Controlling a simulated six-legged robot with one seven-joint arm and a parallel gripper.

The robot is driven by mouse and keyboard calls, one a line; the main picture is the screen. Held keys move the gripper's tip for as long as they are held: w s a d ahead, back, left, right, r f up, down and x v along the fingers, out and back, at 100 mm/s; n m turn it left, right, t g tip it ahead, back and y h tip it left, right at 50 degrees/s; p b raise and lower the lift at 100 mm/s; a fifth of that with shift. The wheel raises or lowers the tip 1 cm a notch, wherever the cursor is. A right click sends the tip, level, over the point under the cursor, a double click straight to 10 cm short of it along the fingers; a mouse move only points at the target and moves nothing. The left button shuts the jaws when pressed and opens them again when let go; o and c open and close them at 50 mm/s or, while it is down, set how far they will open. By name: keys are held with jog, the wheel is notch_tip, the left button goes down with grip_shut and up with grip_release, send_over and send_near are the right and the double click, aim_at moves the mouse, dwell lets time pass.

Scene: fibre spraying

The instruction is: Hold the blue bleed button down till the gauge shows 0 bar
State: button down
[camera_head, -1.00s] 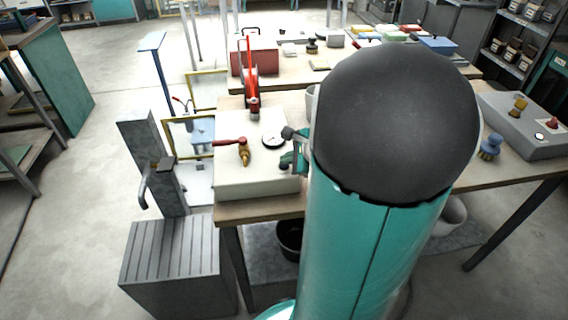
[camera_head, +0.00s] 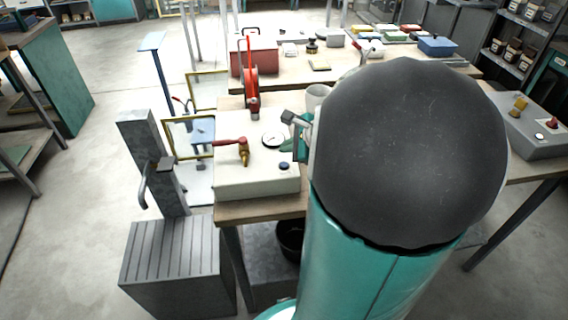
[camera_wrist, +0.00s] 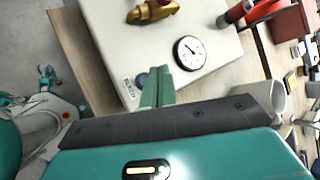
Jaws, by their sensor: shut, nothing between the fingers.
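The blue bleed button (camera_head: 284,166) is on the front right of the cream box's (camera_head: 240,182) top. It is fully visible in the head view; in the wrist view the button (camera_wrist: 141,80) is partly hidden behind my fingers. The round white gauge (camera_head: 271,140) sits behind the button; in the wrist view the gauge (camera_wrist: 189,52) shows a dark needle, but its figures are too small to read. My gripper (camera_wrist: 160,72) is shut and empty, its green fingertips beside the button in the picture. In the head view the gripper (camera_head: 287,146) is behind the button, apart from it.
A brass valve with a red lever (camera_head: 241,150) stands on the box left of the gauge. A red upright tool (camera_head: 252,85) is behind it. A white cup (camera_head: 318,96) stands to the right of the box. My arm hides much of the bench.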

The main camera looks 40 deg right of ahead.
jog(key=shift+r, duration=1.15)
jog(key=shift+w+a+r+n, duration=0.1)
jog(key=shift+a+n, duration=0.2)
jog(key=shift+a, duration=0.1)
jog(key=s+a+r+n+g+y, duration=0.1)
jog(key=a+r+n+g, duration=0.2)
jog(key=a+n, duration=1.05)
jog(key=s+a+r+n+h, duration=0.1)
jog(key=s+a+n, duration=0.3)
jog(key=a+n, duration=0.1)
jog(key=s+a+r+n+h, duration=0.1)
jog(key=s+a+n, duration=0.3)
jog(key=a+n, duration=0.2)
jog(key=shift+s+a+r+g, duration=0.25)
jog(key=shift+s+a+g, duration=0.1)
jog(key=shift+a, duration=0.65)
